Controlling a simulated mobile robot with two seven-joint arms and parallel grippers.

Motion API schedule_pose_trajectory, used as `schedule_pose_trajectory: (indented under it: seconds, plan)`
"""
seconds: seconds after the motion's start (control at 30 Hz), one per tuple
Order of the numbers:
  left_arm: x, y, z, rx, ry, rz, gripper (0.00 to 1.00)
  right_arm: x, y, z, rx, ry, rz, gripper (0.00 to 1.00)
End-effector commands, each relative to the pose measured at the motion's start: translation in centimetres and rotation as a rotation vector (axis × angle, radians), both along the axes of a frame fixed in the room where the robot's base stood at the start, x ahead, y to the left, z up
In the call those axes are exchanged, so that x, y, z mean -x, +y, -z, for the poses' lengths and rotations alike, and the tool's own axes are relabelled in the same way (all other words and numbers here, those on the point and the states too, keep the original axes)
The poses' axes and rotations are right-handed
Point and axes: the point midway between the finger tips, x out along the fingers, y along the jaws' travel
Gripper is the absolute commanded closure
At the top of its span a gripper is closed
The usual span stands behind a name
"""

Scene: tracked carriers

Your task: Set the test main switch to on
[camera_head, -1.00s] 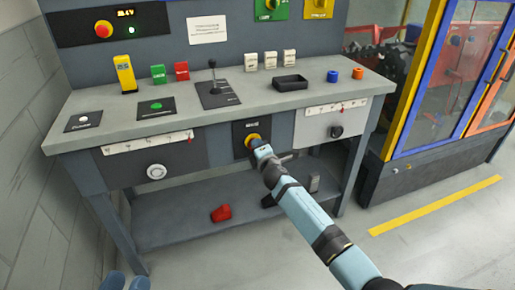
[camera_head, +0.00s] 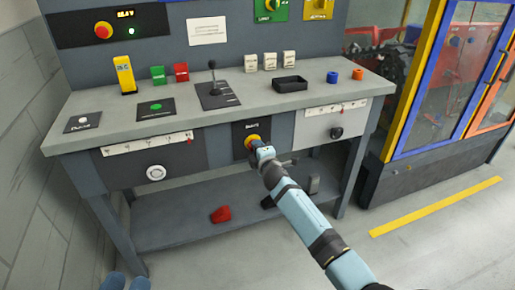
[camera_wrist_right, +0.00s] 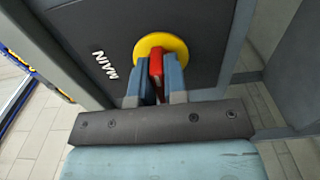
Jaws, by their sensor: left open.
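The main switch (camera_head: 252,139) is a red handle on a round yellow plate, on a dark panel in the bench front. In the right wrist view the red handle (camera_wrist_right: 156,67) stands before its yellow disc (camera_wrist_right: 150,45), beside the word MAIN. My right gripper (camera_wrist_right: 160,80) has one blue finger on each side of the handle, seemingly touching it. In the head view my right gripper (camera_head: 260,151) covers part of the switch. The on and off marks cannot be read.
The grey bench top (camera_head: 215,112) holds a black lever (camera_head: 213,78), push buttons, small blocks and a black tray (camera_head: 290,84). A white dial (camera_head: 156,172) and a black knob (camera_head: 336,132) flank the switch. A red object (camera_head: 221,214) lies on the lower shelf. The floor in front is clear.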

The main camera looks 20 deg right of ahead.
Motion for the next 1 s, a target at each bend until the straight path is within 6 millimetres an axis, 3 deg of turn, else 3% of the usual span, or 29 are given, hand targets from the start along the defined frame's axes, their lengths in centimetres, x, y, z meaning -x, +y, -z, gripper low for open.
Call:
schedule_pose_trajectory:
  seconds: [0.03,0.1,0.37,0.53,0.6,0.7,1.0]
  plan:
    - [0.0,0.0,0.0,0.0,0.0,-0.001,0.57,0.1,0.1,0.1,0.0,0.002,-0.001,0.78]
    - [0.0,0.0,0.0,0.0,0.001,-0.001,0.57,0.1,0.1,0.1,0.001,0.002,-0.001,0.62]
    - [0.0,0.0,0.0,-0.001,0.001,-0.001,0.57,0.1,0.0,0.0,0.001,0.001,-0.001,0.62]
    - [-0.2,0.1,-0.3,-0.013,0.009,-0.003,0.57,1.2,0.0,0.0,0.001,0.002,0.0,0.62]
    - [-0.3,0.3,-0.3,-0.029,0.022,-0.01,0.57,2.4,-0.1,-0.1,0.002,0.002,-0.001,0.62]
    - [-0.4,0.8,2.3,-0.074,0.117,-0.029,0.57,4.6,-0.1,-0.1,0.002,0.003,-0.001,0.62]
    - [-0.3,1.8,5.1,-0.156,0.239,-0.056,0.57,11.2,-0.3,-0.1,0.001,0.003,-0.001,0.62]
